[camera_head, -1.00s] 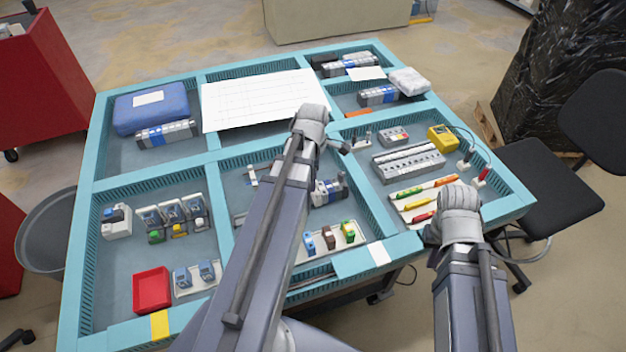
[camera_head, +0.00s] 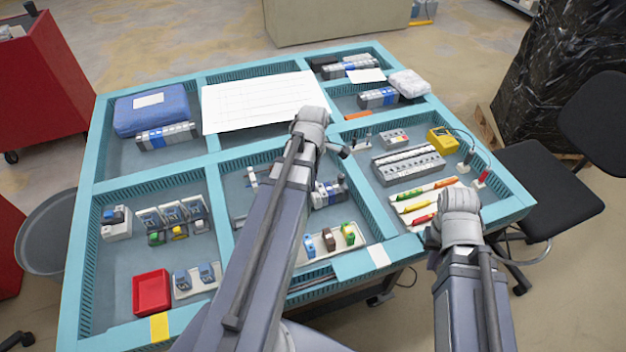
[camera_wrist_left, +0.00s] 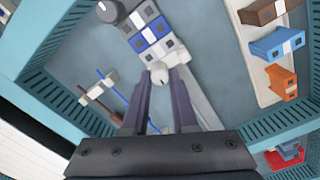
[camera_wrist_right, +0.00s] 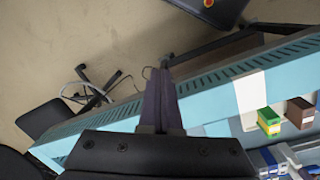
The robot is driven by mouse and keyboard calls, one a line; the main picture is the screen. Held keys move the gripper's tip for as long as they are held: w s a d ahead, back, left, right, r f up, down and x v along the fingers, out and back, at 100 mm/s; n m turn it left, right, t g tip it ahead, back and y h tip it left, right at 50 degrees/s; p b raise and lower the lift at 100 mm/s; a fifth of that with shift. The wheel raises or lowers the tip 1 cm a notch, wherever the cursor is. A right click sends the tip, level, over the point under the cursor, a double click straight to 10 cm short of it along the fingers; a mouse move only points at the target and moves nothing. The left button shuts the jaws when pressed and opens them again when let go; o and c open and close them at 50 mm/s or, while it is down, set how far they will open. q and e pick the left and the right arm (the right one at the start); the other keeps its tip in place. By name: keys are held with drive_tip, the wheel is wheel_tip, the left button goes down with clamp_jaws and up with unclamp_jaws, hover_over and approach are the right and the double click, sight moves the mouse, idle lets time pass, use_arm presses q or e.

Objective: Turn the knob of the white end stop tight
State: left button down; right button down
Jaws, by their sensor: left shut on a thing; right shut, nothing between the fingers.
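The white end stop's knob (camera_wrist_left: 160,74) shows between the fingertips of my left gripper (camera_wrist_left: 159,84) in the left wrist view. The gripper is shut on it, from above. The end stop sits at the near end of a row of grey and blue terminal blocks (camera_wrist_left: 153,35); its body is mostly hidden by the fingers. In the head view my left arm partly covers this row (camera_head: 327,193). My right gripper (camera_wrist_right: 159,72) is shut and empty, over the table's edge and away from the row.
A dark grey knob (camera_wrist_left: 108,11) stands at the row's other end. A tray (camera_head: 322,251) with blue, brown and green blocks lies nearby in the same compartment. Teal walls (camera_head: 220,222) divide the table.

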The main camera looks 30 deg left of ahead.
use_arm(q)
drive_tip(key=m, duration=0.8)
drive_tip(key=shift+m, duration=0.4)
drive_tip(key=m, duration=0.4)
drive_tip(key=shift+w+m, duration=0.1)
drive_tip(key=shift+m, duration=0.2)
drive_tip(key=m, duration=0.9)
drive_tip(key=shift+d, duration=0.1)
drive_tip(key=m, duration=0.8)
drive_tip(key=shift+m, duration=2.3)
